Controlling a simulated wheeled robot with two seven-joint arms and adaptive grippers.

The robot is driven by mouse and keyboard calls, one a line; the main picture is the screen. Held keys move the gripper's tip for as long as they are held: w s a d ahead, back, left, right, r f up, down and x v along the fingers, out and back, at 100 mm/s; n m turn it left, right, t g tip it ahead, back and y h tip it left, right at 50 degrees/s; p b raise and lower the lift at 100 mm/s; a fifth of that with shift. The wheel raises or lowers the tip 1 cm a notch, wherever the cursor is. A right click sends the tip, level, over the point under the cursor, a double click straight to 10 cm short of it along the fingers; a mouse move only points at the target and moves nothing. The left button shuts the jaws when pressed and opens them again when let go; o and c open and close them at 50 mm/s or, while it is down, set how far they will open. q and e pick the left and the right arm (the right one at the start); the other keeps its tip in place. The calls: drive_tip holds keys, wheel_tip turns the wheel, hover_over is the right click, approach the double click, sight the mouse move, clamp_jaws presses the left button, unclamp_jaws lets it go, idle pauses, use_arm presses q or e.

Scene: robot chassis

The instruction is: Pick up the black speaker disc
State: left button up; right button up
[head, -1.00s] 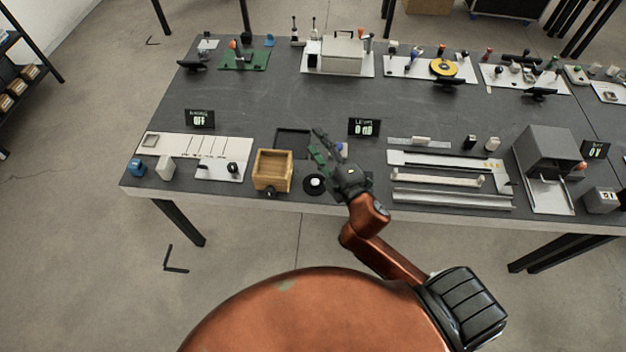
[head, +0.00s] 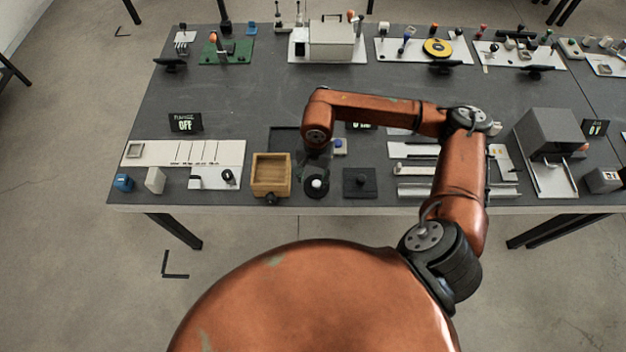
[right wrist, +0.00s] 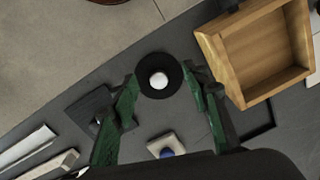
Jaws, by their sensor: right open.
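The black speaker disc (head: 316,187) with a pale round centre lies near the table's front edge, just right of the wooden box. It also shows in the right wrist view (right wrist: 159,77), between and beyond the fingertips. My right gripper (right wrist: 163,90) is open, with one green finger on each side of the disc in that view; I cannot tell how high it is above the disc. In the head view the right gripper (head: 316,160) hangs under the wrist, pointing down and partly hidden. Nothing is in its jaws. My left gripper is not in view.
The open wooden box (head: 271,175) stands close on the left of the disc. A dark square plate with a knob (head: 359,182) lies close on the right. A small pale block with a blue top (head: 339,146) is behind.

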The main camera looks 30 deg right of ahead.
sight(316, 184)
drive_tip(key=shift+w+d+f+h, duration=0.1)
drive_tip(key=shift+w+d+h, duration=0.1)
drive_tip(key=shift+d, duration=0.25)
drive_tip(key=shift+w+d+h, duration=0.1)
drive_tip(key=shift+d+h, duration=0.1)
drive_tip(key=shift+d, duration=0.2)
drive_tip(key=shift+d+f, duration=0.2)
drive_tip(key=shift+f, duration=0.95)
drive_tip(key=f, duration=0.5)
drive_tip(key=shift+w+d+f, duration=0.1)
drive_tip(key=shift+w+d, duration=0.1)
drive_tip(key=shift+w, duration=0.15)
clamp_jaws()
